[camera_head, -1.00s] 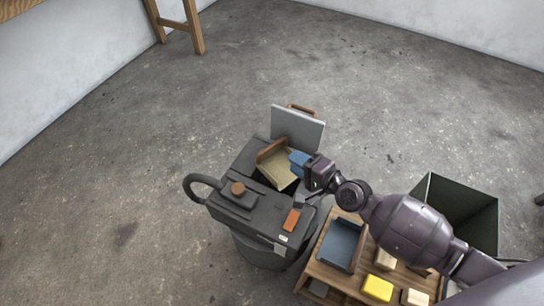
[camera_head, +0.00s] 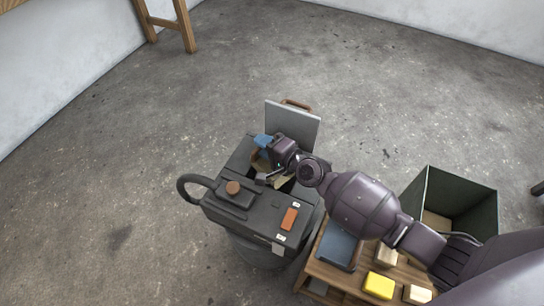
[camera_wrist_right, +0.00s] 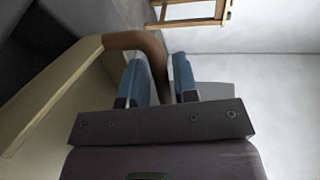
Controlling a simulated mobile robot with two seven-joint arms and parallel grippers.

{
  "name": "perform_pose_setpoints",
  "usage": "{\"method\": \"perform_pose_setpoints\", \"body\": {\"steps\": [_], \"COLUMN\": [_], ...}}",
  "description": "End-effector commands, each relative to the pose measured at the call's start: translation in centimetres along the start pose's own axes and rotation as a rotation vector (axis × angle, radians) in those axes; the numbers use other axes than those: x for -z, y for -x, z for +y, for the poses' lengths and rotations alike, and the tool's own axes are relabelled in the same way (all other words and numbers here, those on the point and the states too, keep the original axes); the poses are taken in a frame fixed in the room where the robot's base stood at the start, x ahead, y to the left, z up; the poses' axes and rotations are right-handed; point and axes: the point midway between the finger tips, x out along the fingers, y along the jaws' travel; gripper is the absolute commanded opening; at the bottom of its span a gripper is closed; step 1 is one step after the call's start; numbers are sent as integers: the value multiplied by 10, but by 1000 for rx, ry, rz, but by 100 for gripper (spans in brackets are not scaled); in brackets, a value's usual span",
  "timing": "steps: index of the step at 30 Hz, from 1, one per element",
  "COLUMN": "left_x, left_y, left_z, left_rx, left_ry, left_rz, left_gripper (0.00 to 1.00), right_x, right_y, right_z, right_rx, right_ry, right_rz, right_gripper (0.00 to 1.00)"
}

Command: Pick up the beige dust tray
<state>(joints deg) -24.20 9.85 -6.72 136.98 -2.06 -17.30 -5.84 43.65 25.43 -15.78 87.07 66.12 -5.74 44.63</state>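The beige dust tray (camera_head: 285,182) sits in the opening of the dark grey machine (camera_head: 262,215), mostly hidden behind my right wrist in the head view. In the right wrist view the tray (camera_wrist_right: 55,95) shows at left, with its brown curved handle (camera_wrist_right: 140,42) arching towards my fingers. My right gripper (camera_head: 262,141) is over the tray's far-left end. In the right wrist view its blue fingers (camera_wrist_right: 158,72) are apart, with the brown handle between them. I cannot tell whether either finger touches it. My left gripper is not in view.
The machine's grey lid (camera_head: 292,124) stands raised behind the tray. A hose loop (camera_head: 186,184) sticks out at left. At right are a wooden cart (camera_head: 318,270) with a blue-grey tray (camera_head: 338,246) and yellow block (camera_head: 380,286), and a dark green bin (camera_head: 425,195). The floor beyond is clear.

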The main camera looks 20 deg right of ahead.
Motion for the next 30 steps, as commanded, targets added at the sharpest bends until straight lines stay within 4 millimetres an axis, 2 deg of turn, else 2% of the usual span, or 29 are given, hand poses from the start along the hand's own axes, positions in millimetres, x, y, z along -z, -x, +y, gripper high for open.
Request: {"method": "perform_pose_setpoints", "body": {"steps": [7, 12, 23, 28, 30], "left_x": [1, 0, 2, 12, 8], "left_y": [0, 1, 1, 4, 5], "left_z": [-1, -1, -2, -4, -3], "left_rx": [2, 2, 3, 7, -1], "left_ry": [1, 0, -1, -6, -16], "left_rz": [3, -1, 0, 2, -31], "left_gripper": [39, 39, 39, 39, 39], "right_x": [0, 0, 0, 1, 1], "right_y": [-1, -1, 0, 2, 4], "right_z": [0, 0, -4, -24, -37], "right_rx": [0, 0, 2, 10, 13], "right_ry": [0, 0, 1, 3, 5], "right_rz": [1, 1, 1, 3, 3], "right_gripper": [26, 0, 0, 0, 0]}}
